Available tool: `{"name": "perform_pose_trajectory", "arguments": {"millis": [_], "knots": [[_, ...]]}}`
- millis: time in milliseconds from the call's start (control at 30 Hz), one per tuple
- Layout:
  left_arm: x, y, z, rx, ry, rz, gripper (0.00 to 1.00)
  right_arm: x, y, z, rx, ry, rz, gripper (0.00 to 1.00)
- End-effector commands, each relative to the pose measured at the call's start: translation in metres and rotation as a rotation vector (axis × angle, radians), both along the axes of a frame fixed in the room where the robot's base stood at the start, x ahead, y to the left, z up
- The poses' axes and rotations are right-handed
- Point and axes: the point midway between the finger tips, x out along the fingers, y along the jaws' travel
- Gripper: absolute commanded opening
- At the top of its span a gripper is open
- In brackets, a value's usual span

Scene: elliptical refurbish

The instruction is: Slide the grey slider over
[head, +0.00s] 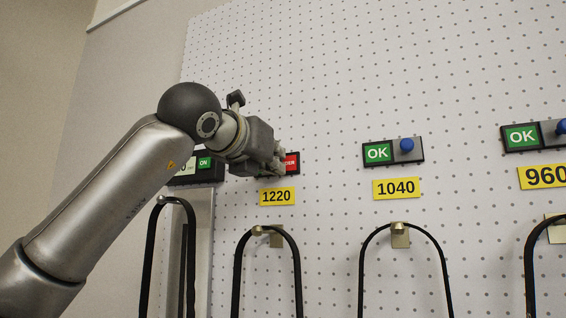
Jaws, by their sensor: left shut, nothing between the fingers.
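Above the yellow 1220 label (277,196) is a dark slider unit (297,160) on the pegboard. Its right end shows a red panel (291,163) with white letters, partly covered. The left part of this unit, and any grey slider and knob on it, is hidden behind my left gripper (279,160). The gripper is shut, with its fingertips at the left edge of the red panel. I cannot tell whether they touch the slider. My right gripper is out of view.
The 1040 unit (393,152) and the 960 unit (533,136) show green OK panels, with grey sliders and blue knobs at right. A box with a green ON panel (204,162) is partly behind my arm. Black belts (363,270) hang below. The upper pegboard (400,60) is clear.

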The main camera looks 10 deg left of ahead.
Motion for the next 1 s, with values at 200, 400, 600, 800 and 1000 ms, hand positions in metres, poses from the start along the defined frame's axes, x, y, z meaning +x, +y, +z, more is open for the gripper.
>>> {"name": "perform_pose_trajectory", "arguments": {"millis": [200,400,600,800,1000], "knots": [[0.002,0.009,0.0,-0.001,0.0,0.001,0.0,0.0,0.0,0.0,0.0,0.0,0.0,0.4],[0.003,0.013,0.0,0.0,0.0,0.001,0.0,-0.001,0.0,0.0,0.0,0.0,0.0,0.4],[-0.01,0.013,-0.002,0.0,-0.003,0.0,0.0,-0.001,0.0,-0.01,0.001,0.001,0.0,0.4],[-0.031,0.013,-0.002,0.001,-0.002,0.0,0.0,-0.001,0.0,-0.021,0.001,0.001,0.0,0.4],[-0.051,0.014,-0.002,0.001,-0.002,0.0,0.0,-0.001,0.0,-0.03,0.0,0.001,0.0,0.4]]}}
